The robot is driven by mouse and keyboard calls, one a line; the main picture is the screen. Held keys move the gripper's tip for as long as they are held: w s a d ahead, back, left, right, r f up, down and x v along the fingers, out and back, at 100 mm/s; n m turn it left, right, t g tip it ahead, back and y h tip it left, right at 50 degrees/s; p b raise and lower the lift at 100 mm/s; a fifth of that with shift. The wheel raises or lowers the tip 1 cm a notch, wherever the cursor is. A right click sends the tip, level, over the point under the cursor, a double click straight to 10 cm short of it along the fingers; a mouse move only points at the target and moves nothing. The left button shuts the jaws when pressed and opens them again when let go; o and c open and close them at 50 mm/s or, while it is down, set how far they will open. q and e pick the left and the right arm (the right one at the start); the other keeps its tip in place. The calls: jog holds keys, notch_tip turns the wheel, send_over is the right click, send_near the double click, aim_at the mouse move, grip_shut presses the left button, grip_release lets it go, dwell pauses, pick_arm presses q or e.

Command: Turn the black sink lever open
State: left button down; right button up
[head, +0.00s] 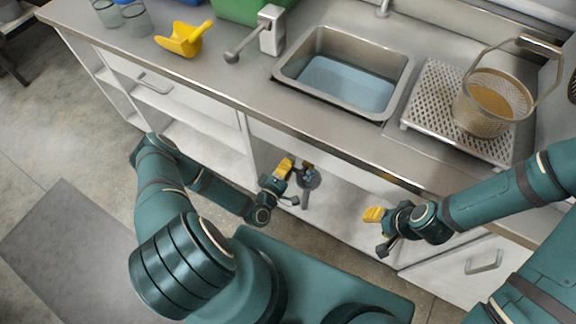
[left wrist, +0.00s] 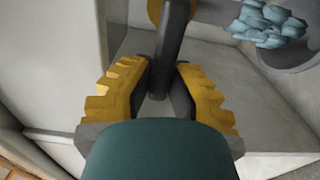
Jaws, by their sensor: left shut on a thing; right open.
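The black lever (left wrist: 172,45) runs down from the top of the left wrist view, between the two yellow-padded fingers of my left gripper (left wrist: 163,85). The gripper is shut on it. In the head view my left gripper (head: 289,184) is below the counter's front edge, at the open space under the sink. The lever is hard to make out there beside grey pipework (head: 306,192). The metal sink (head: 402,88) above holds bluish water. My right gripper (head: 379,231) is open and empty, in front of the cabinet to the right.
A perforated metal rack (head: 428,98) with a strainer basket (head: 466,122) stands right of the sink. A grey tap-like fitting (head: 271,30), a yellow scoop (head: 183,40) and cups (head: 137,21) stand to the left. A knobby blue-grey part (left wrist: 268,22) sits right of the lever.

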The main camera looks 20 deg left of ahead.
pick_arm(q)
jog(key=c, duration=0.9)
grip_release()
jog(key=s, duration=1.2)
jog(key=shift+a, duration=0.4)
